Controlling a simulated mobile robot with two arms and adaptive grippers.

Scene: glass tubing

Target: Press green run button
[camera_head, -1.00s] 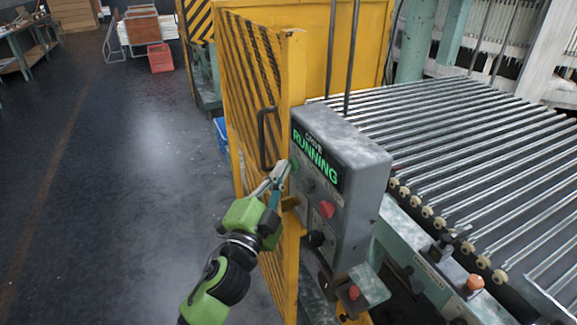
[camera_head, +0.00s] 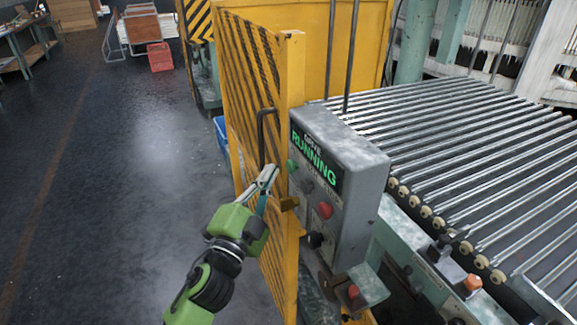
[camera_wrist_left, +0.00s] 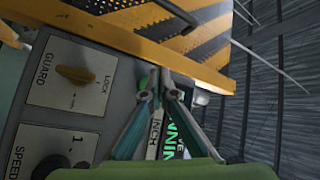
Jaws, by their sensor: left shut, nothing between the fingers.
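The green run button (camera_head: 291,165) is on the left edge of the grey control box (camera_head: 352,155), beside a display (camera_head: 314,160) that reads "DRIVE RUNNING" in green. My left gripper (camera_head: 272,170) is shut and empty, its tips just left of the button with a small gap showing. In the left wrist view, the shut fingers (camera_wrist_left: 163,76) stand in front of the panel and partly cover the display (camera_wrist_left: 172,135). My right gripper is not in view.
A red button (camera_head: 325,209), a grey knob (camera_head: 306,186) and a black knob (camera_head: 315,239) are lower on the box. A yellow mesh guard gate (camera_head: 250,90) with a dark handle stands close behind my gripper. A roller conveyor (camera_head: 470,150) lies right. Open floor is left.

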